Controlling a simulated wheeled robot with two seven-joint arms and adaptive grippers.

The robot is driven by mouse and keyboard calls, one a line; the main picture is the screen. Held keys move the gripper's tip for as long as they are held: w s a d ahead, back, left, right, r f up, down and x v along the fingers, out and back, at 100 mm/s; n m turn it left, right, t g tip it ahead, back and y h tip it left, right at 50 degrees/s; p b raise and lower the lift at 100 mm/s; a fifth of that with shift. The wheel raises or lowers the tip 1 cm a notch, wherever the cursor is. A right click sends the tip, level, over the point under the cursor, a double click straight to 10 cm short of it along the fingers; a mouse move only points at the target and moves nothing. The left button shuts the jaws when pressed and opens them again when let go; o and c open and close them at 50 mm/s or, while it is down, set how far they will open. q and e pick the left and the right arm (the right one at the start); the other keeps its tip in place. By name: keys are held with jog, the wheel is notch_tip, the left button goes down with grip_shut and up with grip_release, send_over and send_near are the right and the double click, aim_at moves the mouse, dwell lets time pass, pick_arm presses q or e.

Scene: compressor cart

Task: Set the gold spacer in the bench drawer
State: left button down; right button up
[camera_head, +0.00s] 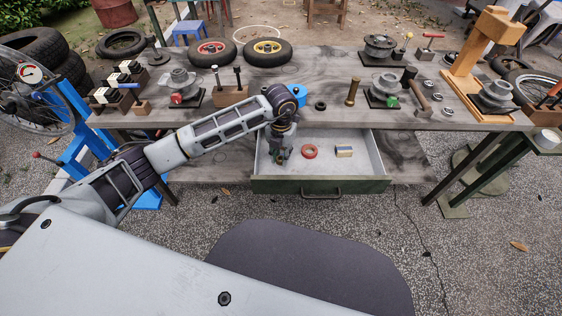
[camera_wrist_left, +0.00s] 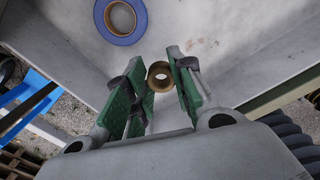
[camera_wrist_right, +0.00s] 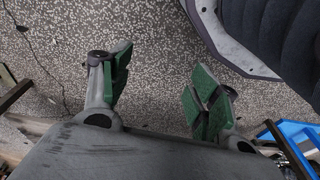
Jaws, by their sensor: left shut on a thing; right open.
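The gold spacer (camera_wrist_left: 159,76), a short brass-coloured ring, is between the green-padded fingertips of my left gripper (camera_wrist_left: 157,84). This gripper is shut on it. In the head view my left gripper (camera_head: 280,154) points down inside the left part of the open bench drawer (camera_head: 320,187). The spacer is not clear there, and I cannot tell whether it touches the drawer floor. My right gripper (camera_wrist_right: 158,90) shows in the right wrist view, open and empty above the speckled ground.
A blue ring (camera_wrist_left: 120,36) shows in the left wrist view. The bench (camera_head: 330,117) above holds a brass post (camera_head: 352,91) and several metal parts.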

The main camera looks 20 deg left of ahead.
aim_at(281, 168)
pick_arm(q)
jog(key=shift+f, duration=0.7)
jog(key=shift+f+b, duration=0.35)
jog(key=shift+f, duration=0.85)
pick_arm(e)
jog(key=shift+w+a+r, duration=0.1)
jog(key=shift+w+r, duration=0.05)
jog(key=shift+r, duration=0.4)
jog(key=shift+w+a+r, duration=0.1)
jog(key=shift+r, duration=0.45)
jog(key=shift+s+f, duration=0.1)
pick_arm(q)
jog(key=c, duration=1.2)
grip_release()
jog(key=shift+f, duration=0.1)
pick_arm(e)
jog(key=shift+r, duration=0.25)
pick_arm(q)
jog(key=shift+r, duration=0.4)
notch_tip(281, 168, up, 12)
jog(key=p, duration=0.2)
jog(key=shift+f, duration=0.25)
pick_arm(e)
notch_tip(281, 168, down, 6)
jog(key=d, duration=0.1)
jog(key=shift+s+d+f, duration=0.2)
jog(key=shift+s+f, duration=0.05)
jog(key=shift+s, duration=0.1)
